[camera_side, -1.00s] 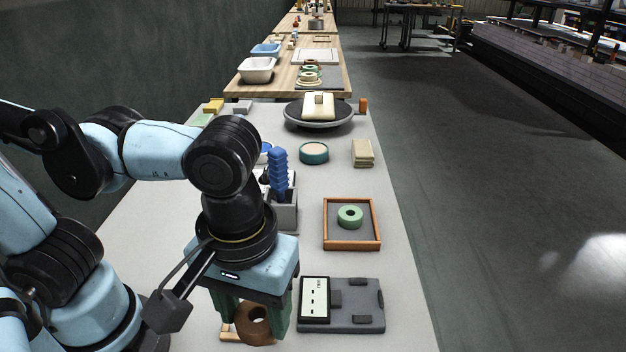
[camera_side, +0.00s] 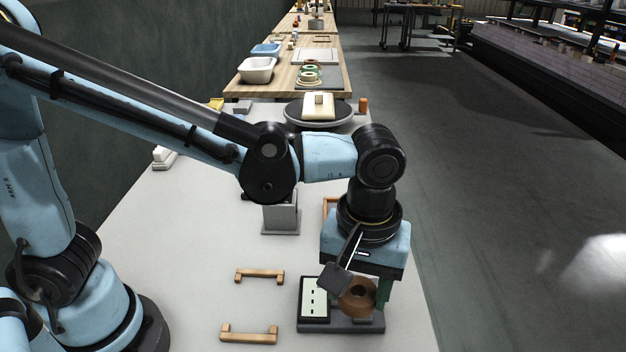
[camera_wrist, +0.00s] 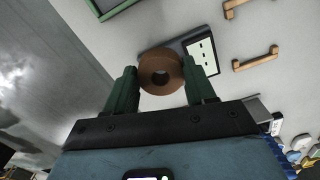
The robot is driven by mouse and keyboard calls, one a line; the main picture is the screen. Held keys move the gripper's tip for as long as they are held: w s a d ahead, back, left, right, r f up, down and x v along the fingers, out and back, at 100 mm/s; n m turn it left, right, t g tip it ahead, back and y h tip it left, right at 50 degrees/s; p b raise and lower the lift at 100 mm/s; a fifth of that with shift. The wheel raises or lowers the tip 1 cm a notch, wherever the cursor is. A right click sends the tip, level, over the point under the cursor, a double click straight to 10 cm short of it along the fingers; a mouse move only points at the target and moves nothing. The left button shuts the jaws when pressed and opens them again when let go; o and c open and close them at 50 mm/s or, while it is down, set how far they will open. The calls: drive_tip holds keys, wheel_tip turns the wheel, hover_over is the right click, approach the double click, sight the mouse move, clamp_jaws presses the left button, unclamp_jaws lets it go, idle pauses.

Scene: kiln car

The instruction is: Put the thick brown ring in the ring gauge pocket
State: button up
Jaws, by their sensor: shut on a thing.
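The thick brown ring (camera_side: 347,306) stands upright with its holed face toward the side camera. My gripper (camera_side: 362,298) is shut on it, and in the wrist view the ring (camera_wrist: 160,90) sits between the two green fingers of my gripper (camera_wrist: 160,72). The ring gauge is a dark grey block (camera_side: 341,326) with a white marked panel at its left. The ring is over or in front of the block's right part. I cannot tell whether it touches the block. The pocket is hidden behind the ring and gripper.
Two wooden brackets (camera_side: 259,275) (camera_side: 249,335) lie left of the gauge. A grey holder (camera_side: 281,218) stands behind, and a wooden-rimmed tray (camera_side: 326,206) is mostly hidden by my arm. A turntable (camera_side: 318,111) is farther back. The table at left is largely clear.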

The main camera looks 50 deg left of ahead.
sight(362, 287)
drive_tip(key=w+a+f, duration=0.2)
drive_tip(key=w, duration=0.1)
drive_tip(key=w+a+f, duration=0.1)
drive_tip(key=w, duration=0.1)
drive_tip(key=shift+w+f, duration=0.1)
drive_tip(key=shift+f, duration=2.15)
drive_tip(key=shift+f, duration=0.1)
drive_tip(key=o, duration=1.1)
drive_tip(key=shift+c, duration=0.2)
